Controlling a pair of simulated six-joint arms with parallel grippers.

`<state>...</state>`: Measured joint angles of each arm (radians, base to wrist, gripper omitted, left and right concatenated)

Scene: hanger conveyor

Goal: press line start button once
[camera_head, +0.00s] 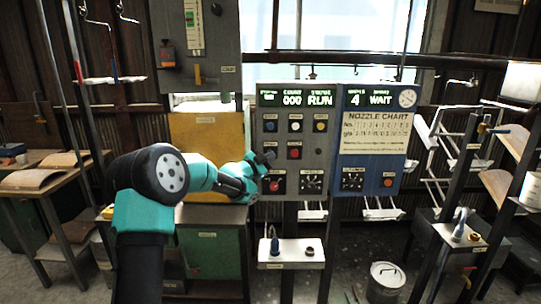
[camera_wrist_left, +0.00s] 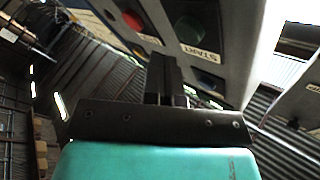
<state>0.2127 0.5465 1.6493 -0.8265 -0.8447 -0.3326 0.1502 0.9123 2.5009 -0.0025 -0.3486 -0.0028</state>
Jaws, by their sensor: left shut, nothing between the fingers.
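The grey control panel (camera_head: 333,140) stands ahead, with a display (camera_head: 295,98) reading "000" and "RUN". In the left wrist view a green button (camera_wrist_left: 188,30) sits above a START label (camera_wrist_left: 200,52), with a red button (camera_wrist_left: 132,20) to its left. In the head view my left gripper (camera_head: 268,157) is at the panel's left side and covers the spot left of a red button (camera_head: 294,152); the green button does not show there. The gripper's fingers (camera_wrist_left: 165,75) are shut and empty, close to the panel face. Contact with a button cannot be told. My right gripper is out of view.
A lower red knob (camera_head: 275,187) and a dial (camera_head: 311,182) sit below on the same panel. A blue panel (camera_head: 397,150) reading "4 WAIT" adjoins it at the right. A white box (camera_head: 275,250) stands below. A yellow board (camera_head: 195,140) is at the left.

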